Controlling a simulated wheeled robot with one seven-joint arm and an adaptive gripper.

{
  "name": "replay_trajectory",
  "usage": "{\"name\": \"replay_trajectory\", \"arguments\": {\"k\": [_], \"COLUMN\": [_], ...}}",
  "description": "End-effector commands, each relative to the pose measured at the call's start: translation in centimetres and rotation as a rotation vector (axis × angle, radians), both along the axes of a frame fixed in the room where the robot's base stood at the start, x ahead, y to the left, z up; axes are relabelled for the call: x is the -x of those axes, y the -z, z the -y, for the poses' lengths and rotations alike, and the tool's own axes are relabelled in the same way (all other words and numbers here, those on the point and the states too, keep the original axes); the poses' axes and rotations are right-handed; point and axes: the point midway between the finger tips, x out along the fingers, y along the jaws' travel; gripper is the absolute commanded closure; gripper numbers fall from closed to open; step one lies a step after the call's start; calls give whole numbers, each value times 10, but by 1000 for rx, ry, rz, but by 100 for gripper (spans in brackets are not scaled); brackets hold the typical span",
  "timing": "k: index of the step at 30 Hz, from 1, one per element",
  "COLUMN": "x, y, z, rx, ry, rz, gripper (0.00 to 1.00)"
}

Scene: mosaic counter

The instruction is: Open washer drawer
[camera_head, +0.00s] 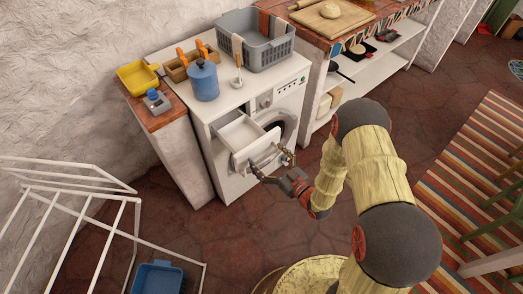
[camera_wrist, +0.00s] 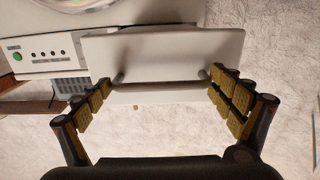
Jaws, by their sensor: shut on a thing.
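The white washer (camera_head: 291,97) stands in the middle of the head view. Its drawer (camera_head: 240,132) is pulled out from the upper left of the front, and its empty-looking inside shows. My gripper (camera_head: 271,160) is at the drawer front. The fingertip contact is partly hidden in the head view.
On top of the washer are a grey basket (camera_head: 268,52), a blue canister (camera_head: 204,82) and a wooden caddy (camera_head: 180,70). A white drying rack (camera_head: 85,205) and a blue tub (camera_head: 157,279) stand at lower left. The red floor before the washer looks clear.

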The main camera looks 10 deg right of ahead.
Motion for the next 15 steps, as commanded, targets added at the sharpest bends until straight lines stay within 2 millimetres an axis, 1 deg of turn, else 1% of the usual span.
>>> {"name": "replay_trajectory", "arguments": {"k": [10, 11, 14, 15], "x": [2, 2, 3, 3], "y": [3, 3, 3, 3], "z": [0, 0, 0, 0], "rx": [4, 4, 3, 3], "ry": [-1, -1, -1, -1], "rz": [-4, -4, -5, -5], "gripper": [52, 6, 0, 0]}}
